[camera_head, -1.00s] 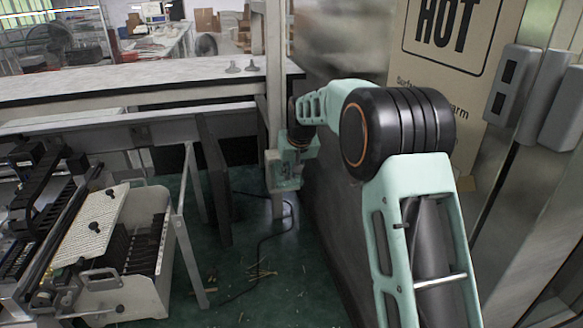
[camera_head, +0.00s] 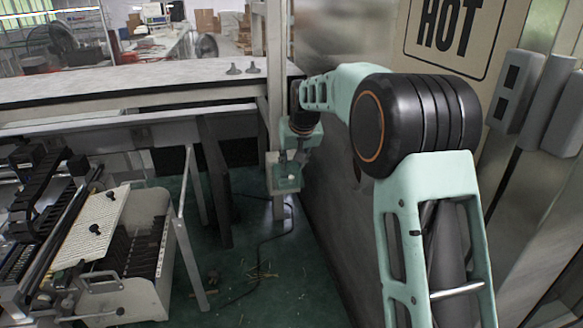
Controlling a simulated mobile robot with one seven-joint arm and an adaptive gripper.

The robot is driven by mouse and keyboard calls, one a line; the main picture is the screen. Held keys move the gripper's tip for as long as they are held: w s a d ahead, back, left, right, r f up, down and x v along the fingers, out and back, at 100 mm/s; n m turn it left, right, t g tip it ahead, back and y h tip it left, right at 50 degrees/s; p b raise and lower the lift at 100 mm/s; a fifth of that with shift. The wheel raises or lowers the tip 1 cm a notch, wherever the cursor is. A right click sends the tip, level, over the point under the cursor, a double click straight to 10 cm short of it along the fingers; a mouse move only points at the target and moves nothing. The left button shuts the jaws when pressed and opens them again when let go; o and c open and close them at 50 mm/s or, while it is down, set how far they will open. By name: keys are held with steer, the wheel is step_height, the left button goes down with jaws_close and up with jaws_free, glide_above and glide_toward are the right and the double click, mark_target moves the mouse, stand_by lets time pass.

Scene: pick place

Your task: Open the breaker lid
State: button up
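A small grey-green box (camera_head: 284,182) sits low on the pale upright post in the middle of the head view; it may be the breaker. Its lid cannot be made out at this size. My arm reaches forward from the lower right, and its far end bends down just above the box. My gripper (camera_head: 298,154) is small and partly lost against the box and post. I cannot tell whether its fingers touch the box, or whether they are open or shut.
A metal wall or cabinet (camera_head: 335,185) runs close along my arm's right, with a HOT sign (camera_head: 450,30) above. A long bench (camera_head: 130,80) is at the back left. A white machine bin (camera_head: 120,265) stands lower left. A cable (camera_head: 262,245) lies on the green floor.

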steer(key=v, duration=0.8)
